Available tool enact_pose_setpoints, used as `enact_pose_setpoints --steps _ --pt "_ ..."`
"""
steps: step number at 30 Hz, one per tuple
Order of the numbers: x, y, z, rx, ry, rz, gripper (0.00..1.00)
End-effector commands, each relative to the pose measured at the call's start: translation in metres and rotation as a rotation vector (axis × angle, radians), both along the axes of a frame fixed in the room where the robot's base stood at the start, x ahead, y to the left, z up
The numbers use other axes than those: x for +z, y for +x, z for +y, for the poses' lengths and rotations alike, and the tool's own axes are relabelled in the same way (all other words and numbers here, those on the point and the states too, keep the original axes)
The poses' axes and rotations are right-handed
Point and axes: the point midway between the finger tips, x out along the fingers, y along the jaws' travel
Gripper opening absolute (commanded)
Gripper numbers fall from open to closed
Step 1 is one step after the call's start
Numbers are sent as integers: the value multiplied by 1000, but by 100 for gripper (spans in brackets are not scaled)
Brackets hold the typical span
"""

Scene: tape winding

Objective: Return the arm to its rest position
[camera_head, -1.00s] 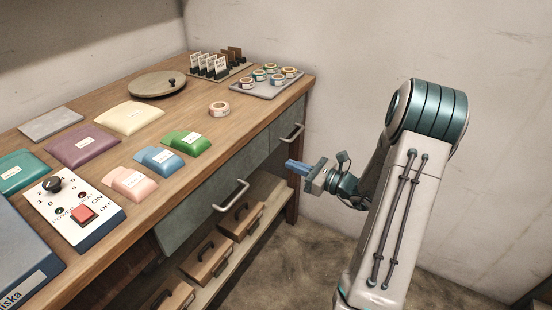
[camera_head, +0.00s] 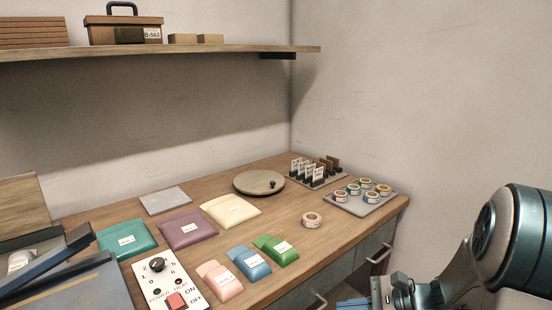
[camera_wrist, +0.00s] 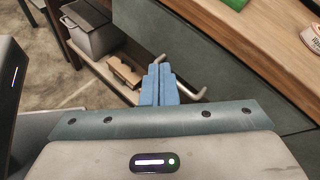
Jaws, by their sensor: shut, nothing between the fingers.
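My gripper (camera_wrist: 158,84) shows in the wrist view with its two blue fingers together and nothing between them. It hangs in front of the bench's grey-green drawer front, below the tabletop edge. In the head view my gripper (camera_head: 354,303) is at the bottom edge, partly cut off, with my arm at the lower right. It is apart from the bench and touches nothing that I can see.
The wooden bench (camera_head: 330,246) carries soft coloured pouches, a control box (camera_head: 168,284), a turntable (camera_head: 258,182), a tape roll (camera_head: 311,220) and a tray of rolls (camera_head: 383,204). Drawer handles (camera_head: 379,254) stick out in front. A shelf (camera_head: 200,51) hangs above.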

Motion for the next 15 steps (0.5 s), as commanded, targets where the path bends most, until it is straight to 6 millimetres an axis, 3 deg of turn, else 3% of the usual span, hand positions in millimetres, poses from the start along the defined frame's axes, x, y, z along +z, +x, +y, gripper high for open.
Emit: enact_pose_setpoints --steps 1,6,15 --pt "22 -13 14 91 -84 -25 0" --pt "53 -59 40 381 -367 -121 0" --pt "116 -116 39 853 -862 -384 0"
